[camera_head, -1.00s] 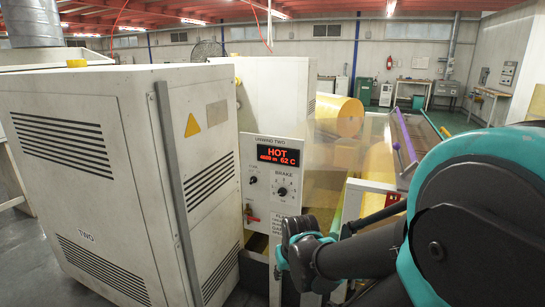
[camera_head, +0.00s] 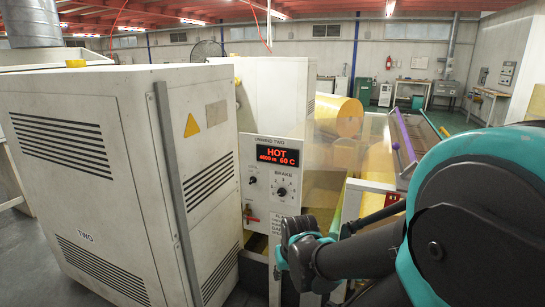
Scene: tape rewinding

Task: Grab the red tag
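A small red piece (camera_head: 252,219) sits low on the left of the white control panel (camera_head: 262,190), under a black knob. It is too small to tell whether it is a tag or a handle. Another small red piece (camera_head: 390,198) is on the white machine frame to the right of the panel, just above my arm. My arm is dark grey and teal, reaching in from the right to the panel's lower right. My gripper's fingers do not show, so I cannot see what they touch.
The panel has a red-lit display (camera_head: 277,156) reading HOT and a brake knob (camera_head: 281,192). A large white cabinet (camera_head: 75,180) stands at left. Rolls of yellow film (camera_head: 340,117) are behind the panel. A purple bar (camera_head: 402,142) lies on the machine at right.

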